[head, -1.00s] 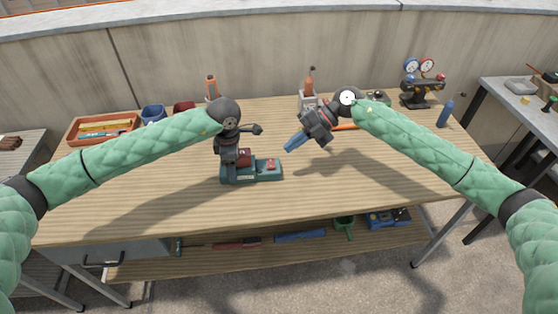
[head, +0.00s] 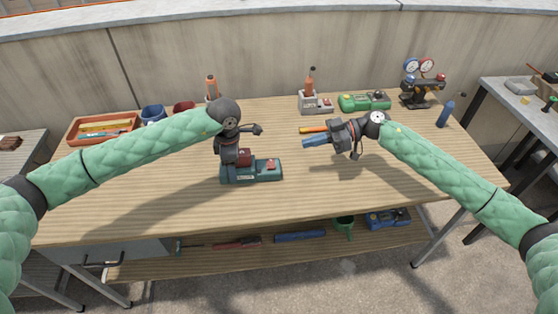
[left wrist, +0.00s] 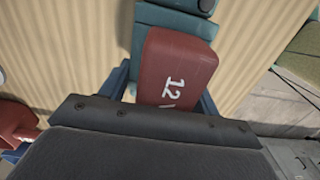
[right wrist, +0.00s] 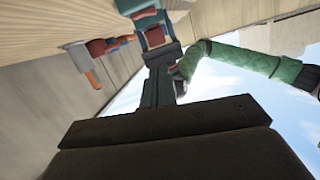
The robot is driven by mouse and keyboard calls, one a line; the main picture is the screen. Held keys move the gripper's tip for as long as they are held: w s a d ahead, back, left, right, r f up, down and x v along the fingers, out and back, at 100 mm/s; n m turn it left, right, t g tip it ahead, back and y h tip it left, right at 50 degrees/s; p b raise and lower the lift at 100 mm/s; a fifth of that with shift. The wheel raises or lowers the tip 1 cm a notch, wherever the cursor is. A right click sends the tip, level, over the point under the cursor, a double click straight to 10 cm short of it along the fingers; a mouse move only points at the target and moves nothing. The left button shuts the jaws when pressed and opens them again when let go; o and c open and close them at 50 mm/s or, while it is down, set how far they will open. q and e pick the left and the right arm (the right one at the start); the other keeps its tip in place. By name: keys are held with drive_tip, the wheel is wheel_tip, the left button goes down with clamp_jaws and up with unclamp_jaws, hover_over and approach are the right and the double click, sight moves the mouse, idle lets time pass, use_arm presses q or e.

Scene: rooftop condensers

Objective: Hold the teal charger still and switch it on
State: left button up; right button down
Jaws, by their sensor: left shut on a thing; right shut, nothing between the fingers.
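The teal charger (head: 262,175) sits on the workbench, with a red switch (head: 270,164) on its right part. A dark red battery (left wrist: 178,68) marked "12 V" sits on its left part. My left gripper (head: 236,162) points down over the charger's left part, and its blue fingers flank the charger and battery in the left wrist view, shut on the charger. The contact itself is mostly hidden. My right gripper (head: 306,143) is shut and empty, its blue fingers pointing left, to the right of the charger and apart from it. The charger also shows in the right wrist view (right wrist: 133,5).
An orange-handled tool (head: 313,129) shows just behind my right gripper. A grey holder (head: 318,103), a green case (head: 364,101) and a gauge set (head: 421,85) stand at the back. An orange tray (head: 103,127) and cups stand back left. The bench front is clear.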

idle(0.3)
hover_over(279, 169)
wheel_tip(279, 169, down, 2)
drive_tip(key=f, duration=0.3)
drive_tip(key=shift+w, duration=0.3)
drive_tip(key=shift+f, duration=0.65)
drive_tip(key=shift+s+f, duration=0.25)
drive_tip(key=shift+f, duration=0.15)
drive_tip(key=shift+r, duration=0.1)
